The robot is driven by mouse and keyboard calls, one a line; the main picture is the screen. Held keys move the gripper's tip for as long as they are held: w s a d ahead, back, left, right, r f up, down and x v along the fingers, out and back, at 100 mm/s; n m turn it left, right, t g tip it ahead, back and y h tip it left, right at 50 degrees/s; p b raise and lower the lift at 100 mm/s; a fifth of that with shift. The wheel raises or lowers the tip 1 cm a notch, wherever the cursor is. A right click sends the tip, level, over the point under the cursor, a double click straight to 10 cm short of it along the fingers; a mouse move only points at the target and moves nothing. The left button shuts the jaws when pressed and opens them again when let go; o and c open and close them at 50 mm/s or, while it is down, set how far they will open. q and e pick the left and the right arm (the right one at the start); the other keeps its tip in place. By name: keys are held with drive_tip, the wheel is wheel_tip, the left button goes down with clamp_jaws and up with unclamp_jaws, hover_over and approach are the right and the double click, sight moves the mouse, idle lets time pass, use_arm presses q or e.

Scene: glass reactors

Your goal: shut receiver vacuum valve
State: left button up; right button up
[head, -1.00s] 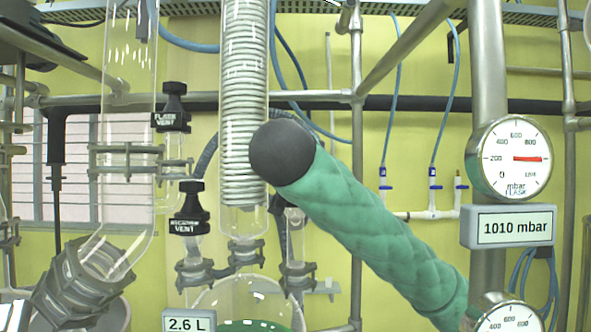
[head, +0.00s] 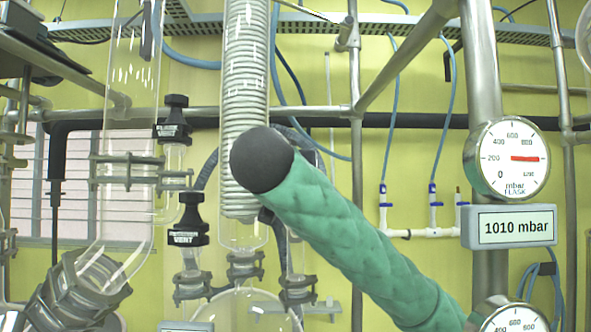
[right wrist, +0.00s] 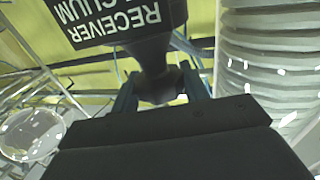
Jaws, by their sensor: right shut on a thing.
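The receiver vacuum valve (right wrist: 130,22) is black, with white lettering that reads upside down at the top of the right wrist view. The word RECEIVER is clear and the second word is partly cut off. My right gripper (right wrist: 160,88) has its two fingers on either side of the valve's narrow black part and is shut on it. The right gripper and this valve's label are hidden there. My left gripper is not in view.
The black flask vent valve (head: 174,120) and receiver vent valve (head: 188,220) stand left of the glass coil condenser (head: 243,60). A round gauge (head: 507,158) hangs above a 1010 mbar display (head: 509,227). Metal pipes (head: 400,60) and blue hoses cross behind.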

drive_tip(key=o, duration=1)
drive_tip(key=shift+w, duration=0.1)
